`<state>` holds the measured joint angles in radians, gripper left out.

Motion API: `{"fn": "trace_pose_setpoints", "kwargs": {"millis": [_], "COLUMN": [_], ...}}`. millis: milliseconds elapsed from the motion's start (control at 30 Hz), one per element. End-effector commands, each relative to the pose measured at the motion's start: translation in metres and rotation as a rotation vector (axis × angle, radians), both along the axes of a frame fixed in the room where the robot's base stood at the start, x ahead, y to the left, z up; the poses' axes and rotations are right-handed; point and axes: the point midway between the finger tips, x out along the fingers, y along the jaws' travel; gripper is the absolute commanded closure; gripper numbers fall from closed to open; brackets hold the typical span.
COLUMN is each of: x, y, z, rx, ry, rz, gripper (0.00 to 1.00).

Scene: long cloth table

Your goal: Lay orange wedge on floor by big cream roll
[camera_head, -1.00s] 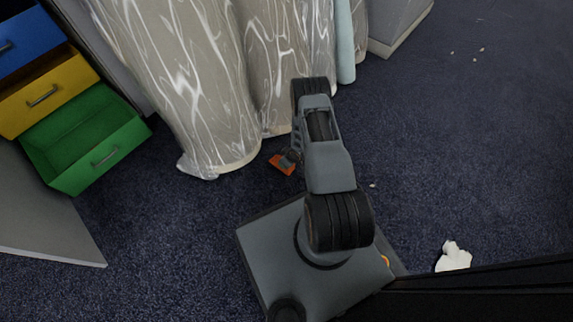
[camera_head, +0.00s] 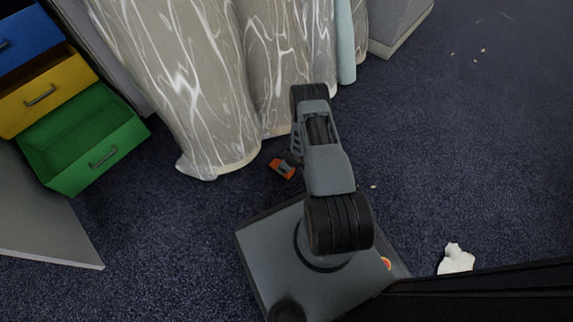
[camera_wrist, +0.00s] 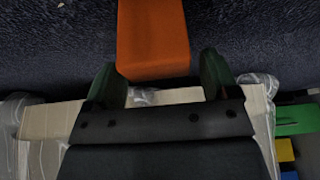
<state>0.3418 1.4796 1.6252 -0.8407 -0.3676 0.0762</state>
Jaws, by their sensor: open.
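The orange wedge (camera_head: 281,169) appears to lie on the dark blue carpet, just in front of the hem of the marbled cloth. In the wrist view the wedge (camera_wrist: 153,35) is a long orange block running up out of the top edge. My gripper (camera_wrist: 160,64) is open, one finger on each side of the wedge's near end, with gaps visible at both sides. In the head view my gripper (camera_head: 289,162) partly covers the wedge. I cannot make out a big cream roll for certain in either view.
Marbled cloth (camera_head: 195,80) hangs to the floor close beyond the wedge. Blue, yellow and open green drawers (camera_head: 85,140) stand at the left. A pale blue upright piece (camera_head: 345,45) is beside the cloth. A crumpled white thing (camera_head: 456,259) lies at lower right. Carpet at right is mostly clear.

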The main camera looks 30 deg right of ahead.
Motion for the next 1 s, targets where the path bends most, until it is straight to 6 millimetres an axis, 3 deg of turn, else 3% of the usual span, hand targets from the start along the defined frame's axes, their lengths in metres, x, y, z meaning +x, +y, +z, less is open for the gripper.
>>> {"fn": "trace_pose_setpoints", "kwargs": {"millis": [233,600,867,1000], "x": [-0.002,-0.026,-0.038,-0.033], "y": [-0.002,-0.013,-0.018,-0.023], "z": [0.014,0.08,0.108,0.125], "rx": [0.0,0.0,0.0,-0.02], "ry": [-0.001,-0.001,0.0,-0.001], "rz": [-0.002,-0.002,-0.001,-0.005], "gripper": [0.19,0.19,0.19,0.19]}}
